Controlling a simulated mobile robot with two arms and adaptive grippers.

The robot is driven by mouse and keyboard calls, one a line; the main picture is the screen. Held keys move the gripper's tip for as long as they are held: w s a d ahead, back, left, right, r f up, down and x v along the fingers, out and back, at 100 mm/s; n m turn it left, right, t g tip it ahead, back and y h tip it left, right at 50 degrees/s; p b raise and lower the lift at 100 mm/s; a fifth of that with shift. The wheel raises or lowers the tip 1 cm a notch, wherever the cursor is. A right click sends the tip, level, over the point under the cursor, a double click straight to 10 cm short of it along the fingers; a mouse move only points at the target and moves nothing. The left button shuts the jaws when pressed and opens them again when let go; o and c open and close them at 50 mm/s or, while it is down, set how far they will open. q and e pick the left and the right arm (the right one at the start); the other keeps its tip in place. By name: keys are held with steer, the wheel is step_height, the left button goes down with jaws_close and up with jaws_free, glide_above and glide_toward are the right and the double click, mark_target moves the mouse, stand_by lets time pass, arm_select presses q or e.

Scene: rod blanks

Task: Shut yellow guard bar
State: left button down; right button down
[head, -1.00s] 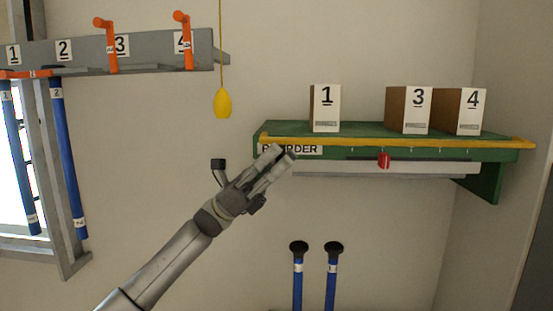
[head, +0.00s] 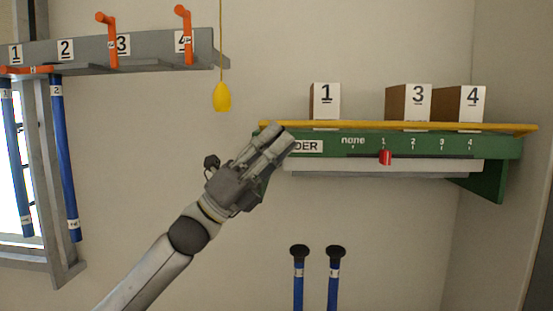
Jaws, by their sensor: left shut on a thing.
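The yellow guard bar (head: 400,126) runs level along the front of the green shelf (head: 400,148), across the lower edges of the boxes. My left gripper (head: 281,137) is at the bar's left end, shut on it, with its fingers in front of the shelf's left end and part of the label there. The exact grip on the bar is hidden by the fingers. My right gripper is not in view.
Boxes 1 (head: 325,101), 3 (head: 410,103) and 4 (head: 465,104) stand on the shelf. A red slider (head: 385,157) sits under mark 1. A yellow pull (head: 222,97) hangs on a cord to the left. Blue rods (head: 299,275) stand below.

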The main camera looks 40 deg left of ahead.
arm_select(q)
steer(key=n+t+y, duration=0.1)
steer(key=n, duration=0.1)
steer(key=r+n+y, duration=0.1)
steer(key=n+y, duration=0.1)
steer(key=shift+s+d+t, duration=0.15)
steer(key=shift+t, duration=0.25)
steer(key=n+y, duration=0.1)
steer(key=r+n+y+p, duration=0.1)
steer(key=n+y, duration=0.1)
steer(key=n+t+y+p, duration=0.1)
steer(key=n, duration=0.1)
steer(key=shift+r+y, duration=0.25)
steer(key=shift+y, duration=0.15)
steer(key=n+y+p, duration=0.1)
steer(key=n, duration=0.1)
steer(key=r+n+y+p, duration=0.1)
steer(key=n+y, duration=0.1)
steer(key=r+n+g+y+p, duration=0.1)
steer(key=shift+w+a+n, duration=0.2)
steer(key=shift+w+n, duration=0.1)
steer(key=shift+n, duration=0.1)
steer(key=shift+w+a+r+n+g+y+p, duration=0.15)
steer(key=shift+n+g+y+p, duration=0.2)
steer(key=shift+n+y+p, duration=0.2)
steer(key=shift+w+a+r+n+g+y+p, duration=0.1)
steer(key=shift+n+g+y+p, duration=0.3)
steer(key=shift+n, duration=0.25)
